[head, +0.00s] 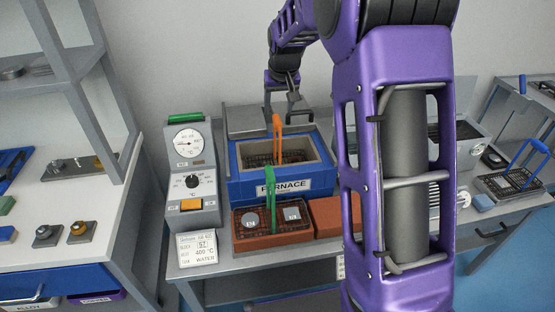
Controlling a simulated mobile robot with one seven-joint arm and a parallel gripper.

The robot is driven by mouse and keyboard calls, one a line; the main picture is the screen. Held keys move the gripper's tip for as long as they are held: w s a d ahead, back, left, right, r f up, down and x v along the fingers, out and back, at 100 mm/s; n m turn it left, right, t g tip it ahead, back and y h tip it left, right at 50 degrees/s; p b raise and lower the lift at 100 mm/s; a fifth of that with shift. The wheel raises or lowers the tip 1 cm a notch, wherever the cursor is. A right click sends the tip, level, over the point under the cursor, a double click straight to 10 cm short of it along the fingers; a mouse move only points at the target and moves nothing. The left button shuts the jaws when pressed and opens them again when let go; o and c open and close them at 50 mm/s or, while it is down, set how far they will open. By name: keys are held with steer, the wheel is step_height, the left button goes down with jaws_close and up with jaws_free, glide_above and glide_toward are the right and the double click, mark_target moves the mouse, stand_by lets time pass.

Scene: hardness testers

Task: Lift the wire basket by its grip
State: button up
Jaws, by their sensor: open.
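A wire basket (292,157) sits inside the open blue furnace, and its upright orange grip (277,138) rises above the furnace rim. A second wire basket (246,232) with a green grip (270,197) rests on red-brown bricks in front of the furnace and holds two round or blocky grey pieces. A third wire basket (512,181) with a blue grip (531,158) stands at the far right. My gripper (281,116) is open and empty, with its fingers pointing down at the top of the orange grip. I cannot tell whether the grip is between the fingers.
The furnace (234,188) stands on a grey table beside a control box (192,170) with a dial. A label card (196,249) is at the table's front left. A bare brick (325,216) lies right of the green-grip basket. My purple arm hides much of the right side.

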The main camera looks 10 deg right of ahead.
mark_target(277, 119)
steer(key=b+x, duration=0.1)
steer(key=x, duration=0.8)
steer(key=shift+w+d+r, duration=0.1)
steer(key=shift+c, duration=0.3)
jaws_close()
steer(key=shift+r, duration=0.15)
stand_by(0.8)
